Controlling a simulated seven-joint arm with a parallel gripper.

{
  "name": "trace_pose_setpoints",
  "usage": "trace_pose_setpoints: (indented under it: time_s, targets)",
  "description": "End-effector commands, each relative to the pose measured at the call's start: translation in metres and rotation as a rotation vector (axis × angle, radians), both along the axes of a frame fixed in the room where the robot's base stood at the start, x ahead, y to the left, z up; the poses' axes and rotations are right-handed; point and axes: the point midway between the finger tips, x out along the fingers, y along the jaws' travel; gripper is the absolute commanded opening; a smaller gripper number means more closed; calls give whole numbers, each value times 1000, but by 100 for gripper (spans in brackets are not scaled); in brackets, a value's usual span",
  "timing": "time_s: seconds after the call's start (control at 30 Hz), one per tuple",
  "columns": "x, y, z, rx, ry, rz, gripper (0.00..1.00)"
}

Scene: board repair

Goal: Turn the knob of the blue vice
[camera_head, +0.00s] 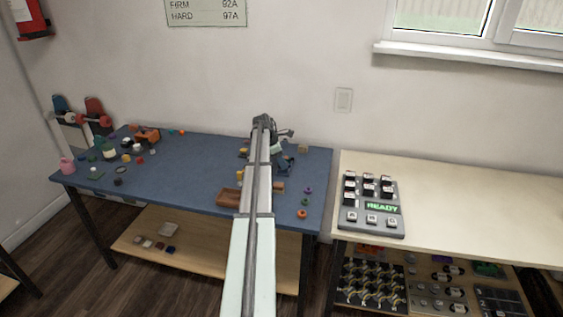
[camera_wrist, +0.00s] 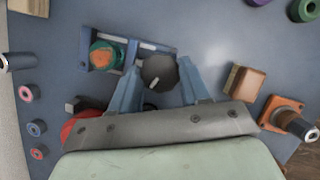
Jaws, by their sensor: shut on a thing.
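The blue vice (camera_wrist: 129,38) lies in the upper middle of the wrist view, with a round orange and green part (camera_wrist: 104,56) inside its frame. Its dark round knob (camera_wrist: 157,74) carries a pale mark pointing down and slightly left. My gripper (camera_wrist: 160,77) has one light blue finger on each side of the knob and is shut on it. In the head view the vice (camera_head: 287,163) shows at the back right of the blue table, partly hidden by my arm. The knob cannot be made out there.
A wooden block (camera_wrist: 245,82) and an orange part with a dark end (camera_wrist: 285,115) lie right of my gripper. A red round thing (camera_wrist: 80,127) is partly hidden at left. Several small rings line the left edge. A READY console (camera_head: 372,205) stands on the right table.

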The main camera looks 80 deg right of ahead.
Motion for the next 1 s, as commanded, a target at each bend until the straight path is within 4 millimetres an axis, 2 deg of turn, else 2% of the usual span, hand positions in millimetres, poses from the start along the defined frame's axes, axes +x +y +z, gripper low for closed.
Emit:
trace_pose_setpoints:
  time_s: [1.0]
  targets:
    - [0,-8,0,1,0,-966,16]
